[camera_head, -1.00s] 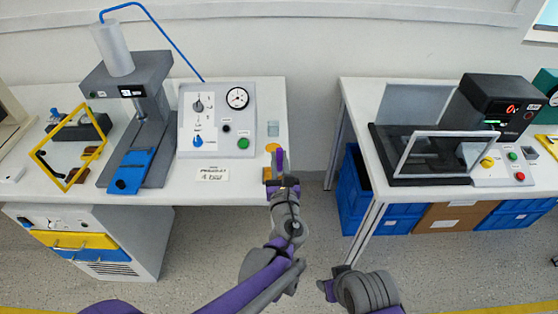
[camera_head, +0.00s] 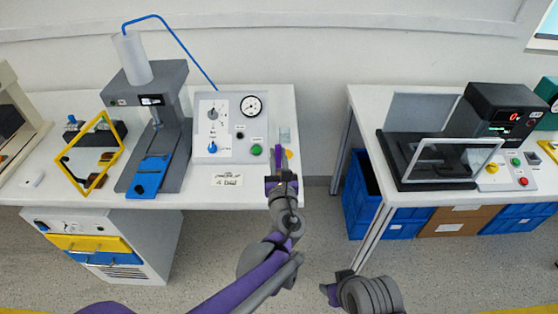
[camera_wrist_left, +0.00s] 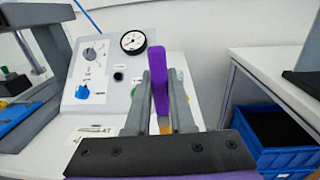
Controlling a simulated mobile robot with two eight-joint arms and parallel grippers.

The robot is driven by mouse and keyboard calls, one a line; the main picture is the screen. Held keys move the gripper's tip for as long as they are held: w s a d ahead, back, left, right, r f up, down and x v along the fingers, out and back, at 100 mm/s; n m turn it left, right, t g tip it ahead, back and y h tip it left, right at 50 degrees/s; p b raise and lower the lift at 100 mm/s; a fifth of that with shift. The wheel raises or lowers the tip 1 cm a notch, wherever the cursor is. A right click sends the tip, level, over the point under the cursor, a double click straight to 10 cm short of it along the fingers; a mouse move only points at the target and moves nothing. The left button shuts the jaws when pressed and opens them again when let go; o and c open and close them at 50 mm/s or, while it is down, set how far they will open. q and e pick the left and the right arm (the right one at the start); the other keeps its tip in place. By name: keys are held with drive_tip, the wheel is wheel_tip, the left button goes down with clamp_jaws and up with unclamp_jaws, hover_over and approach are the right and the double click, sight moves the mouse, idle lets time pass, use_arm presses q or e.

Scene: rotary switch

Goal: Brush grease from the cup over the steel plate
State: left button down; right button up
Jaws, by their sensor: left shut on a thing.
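My left gripper (camera_head: 280,176) is above the front right part of the left bench. In the left wrist view its fingers (camera_wrist_left: 160,100) are shut on an upright purple bar (camera_wrist_left: 159,80); I cannot tell whether this is a brush. The bar also shows in the head view (camera_head: 278,157). A clear cup (camera_head: 285,134) stands on the bench just beyond the bar. A small orange thing (camera_head: 289,154), partly hidden, lies right of the bar. My right gripper (camera_head: 328,292) is low at the bottom, its fingers unclear. I cannot pick out a steel plate.
A white control panel (camera_head: 228,127) with knobs, gauge and green button stands left of my gripper. A grey press (camera_head: 150,110) and yellow frame (camera_head: 93,150) stand farther left. A gap separates this bench from the right bench (camera_head: 362,101), with blue bins (camera_head: 365,195) below.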

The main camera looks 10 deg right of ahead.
sight(277, 145)
use_arm(q)
drive_tip(key=shift+a+r+p, duration=0.15)
drive_tip(key=shift+r+p, duration=0.35)
drive_tip(key=shift+r, duration=0.45)
drive_tip(key=shift+r+p, duration=0.9)
drive_tip(key=shift+r, duration=0.35)
drive_tip(key=s+a+f+n+y+p, duration=0.1)
drive_tip(key=a+n+y+p, duration=0.3)
drive_tip(key=a, duration=2.3)
drive_tip(key=s+y+p, duration=0.1)
drive_tip(key=y+p, duration=0.2)
drive_tip(key=shift+f+n+g, duration=0.15)
drive_tip(key=shift+n+g, duration=0.15)
drive_tip(key=shift+g, duration=0.1)
drive_tip(key=shift+s+d, duration=0.1)
drive_tip(key=shift+d, duration=0.05)
